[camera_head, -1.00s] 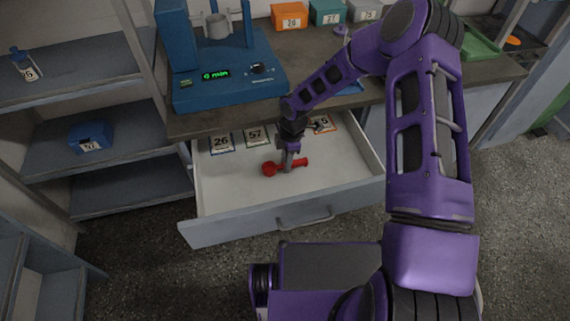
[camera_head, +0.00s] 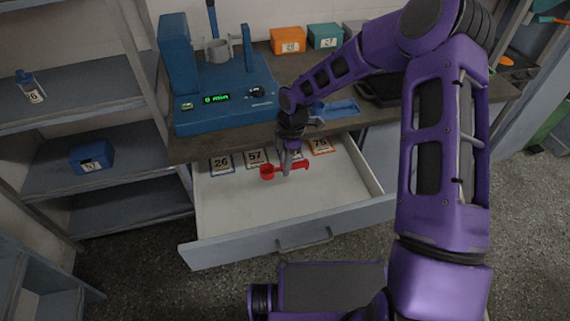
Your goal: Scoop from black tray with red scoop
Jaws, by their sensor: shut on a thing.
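The red scoop (camera_head: 270,171) is in the camera_head view, over the open drawer (camera_head: 240,220), with its bowl to the left and its handle to the right. My gripper (camera_head: 287,170) points down and is shut on the scoop's handle. The scoop looks close above the drawer floor; the exact gap cannot be told. A black tray (camera_head: 376,98) lies on the counter at the right, partly hidden behind my arm. What is in it cannot be seen.
Number cards, such as 26 (camera_head: 221,164) and 57 (camera_head: 256,158), lie at the drawer's back. The blue sieve shaker (camera_head: 222,100) stands on the counter (camera_head: 190,147). A blue tray (camera_head: 337,109) lies beside the black tray. Orange (camera_head: 287,40) and teal boxes (camera_head: 324,36) stand behind.

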